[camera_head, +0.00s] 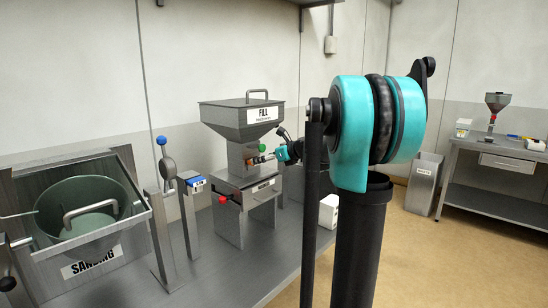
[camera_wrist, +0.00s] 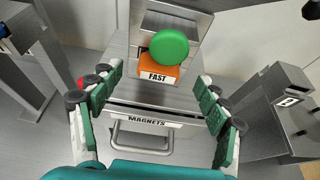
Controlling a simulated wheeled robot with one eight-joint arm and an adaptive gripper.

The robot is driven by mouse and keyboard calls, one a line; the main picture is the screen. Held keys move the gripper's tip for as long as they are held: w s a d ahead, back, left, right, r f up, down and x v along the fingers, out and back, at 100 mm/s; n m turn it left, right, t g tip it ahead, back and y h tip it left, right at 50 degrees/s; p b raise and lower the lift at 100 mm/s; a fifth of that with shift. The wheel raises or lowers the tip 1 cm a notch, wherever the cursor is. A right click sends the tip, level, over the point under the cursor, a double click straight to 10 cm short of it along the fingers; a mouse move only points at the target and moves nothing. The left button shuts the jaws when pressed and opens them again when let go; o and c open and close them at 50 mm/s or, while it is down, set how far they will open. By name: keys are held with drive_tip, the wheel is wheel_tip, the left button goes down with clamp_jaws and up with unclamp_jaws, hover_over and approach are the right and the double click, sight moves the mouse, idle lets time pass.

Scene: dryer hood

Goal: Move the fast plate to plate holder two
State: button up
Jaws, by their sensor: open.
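The fast plate (camera_wrist: 158,77) is an orange block with a white FAST label and a round green knob (camera_wrist: 169,47). It sits in the front of the grey machine, above a drawer labelled MAGNETS (camera_wrist: 138,117). My gripper (camera_wrist: 160,73) is open, its green fingers spread to the left and right of the plate, apart from it. In the head view my gripper (camera_head: 287,152) is small beside the FILL hopper (camera_head: 240,115) and partly hidden by my arm. A grey stand (camera_wrist: 285,82) at the right carries a small label, too small to read for certain; it may be a plate holder.
A stand with a blue part (camera_head: 195,184) is left of the machine, near a blue-knobbed lever (camera_head: 168,165) and the SANDING bin (camera_head: 95,215). A second table (camera_head: 495,165) is at far right.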

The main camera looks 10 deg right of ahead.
drive_tip(key=shift+x, duration=1.9)
drive_tip(key=c, duration=1.6)
drive_tip(key=shift+c, duration=0.2)
drive_tip(key=shift+s+d, duration=0.65)
drive_tip(key=shift+s, duration=0.2)
drive_tip(key=shift+s+d, duration=0.4)
drive_tip(key=shift+s, duration=0.2)
drive_tip(key=shift+s+d, duration=0.4)
drive_tip(key=shift+s, duration=0.1)
drive_tip(key=shift+s+d, duration=0.15)
drive_tip(key=shift+s, duration=0.15)
drive_tip(key=shift+s+d, duration=0.55)
drive_tip(key=shift+s, duration=0.2)
